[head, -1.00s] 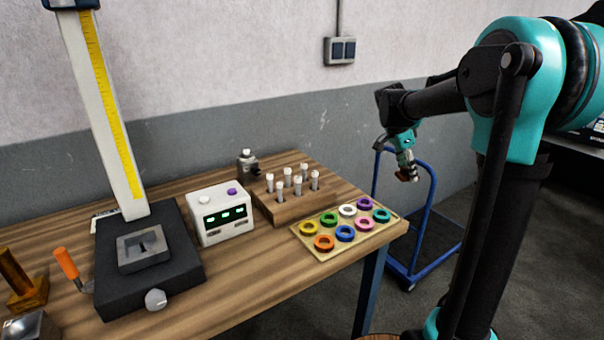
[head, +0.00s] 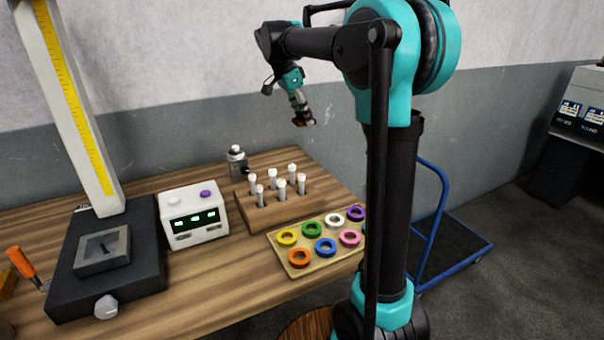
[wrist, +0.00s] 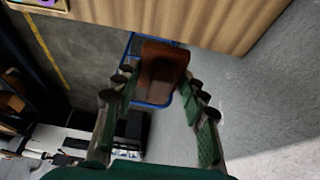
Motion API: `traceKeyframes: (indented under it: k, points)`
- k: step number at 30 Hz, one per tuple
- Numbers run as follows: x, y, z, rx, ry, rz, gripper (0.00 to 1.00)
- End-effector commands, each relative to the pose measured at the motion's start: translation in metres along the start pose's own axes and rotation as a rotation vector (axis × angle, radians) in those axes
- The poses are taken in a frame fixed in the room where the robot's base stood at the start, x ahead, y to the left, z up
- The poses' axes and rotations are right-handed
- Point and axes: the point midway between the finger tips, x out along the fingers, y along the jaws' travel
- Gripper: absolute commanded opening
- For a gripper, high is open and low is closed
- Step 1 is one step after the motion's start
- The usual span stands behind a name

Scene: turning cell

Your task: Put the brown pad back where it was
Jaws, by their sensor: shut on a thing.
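My gripper (head: 301,112) is shut on the brown pad (wrist: 161,72), a small reddish-brown block with rounded corners. In the wrist view it sits between the fingertips, with the fingers on both sides of it. In the head view the pad (head: 303,122) is a small dark brown piece at the gripper's lower end. It is held in the air in front of the wall, above the back right of the wooden bench, apart from everything below. No empty place for the pad can be picked out with certainty.
On the bench (head: 232,290) stand a block with several white-capped vials (head: 268,212), a tray of coloured rings (head: 296,270), a white display box (head: 194,216), a small metal device (head: 237,163) and a tall gauge stand (head: 108,272). A blue trolley (head: 452,262) stands at right.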

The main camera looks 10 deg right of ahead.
Motion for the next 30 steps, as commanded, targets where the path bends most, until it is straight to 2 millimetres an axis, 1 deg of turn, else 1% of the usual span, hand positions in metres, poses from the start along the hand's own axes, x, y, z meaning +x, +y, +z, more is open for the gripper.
traceKeyframes:
  k: [12,16,18,21,26,30]
  points:
    - [0.091,-0.001,0.037,0.001,0.000,0.000,0.06]
    - [0.117,-0.001,0.048,0.001,0.000,0.000,0.06]
    - [0.128,0.000,0.053,0.001,0.000,0.000,0.06]
    - [0.138,-0.001,0.057,0.001,0.000,0.000,0.06]
    - [0.146,0.000,0.060,0.001,0.000,0.000,0.06]
    - [0.161,-0.001,0.067,0.001,0.000,0.000,0.06]
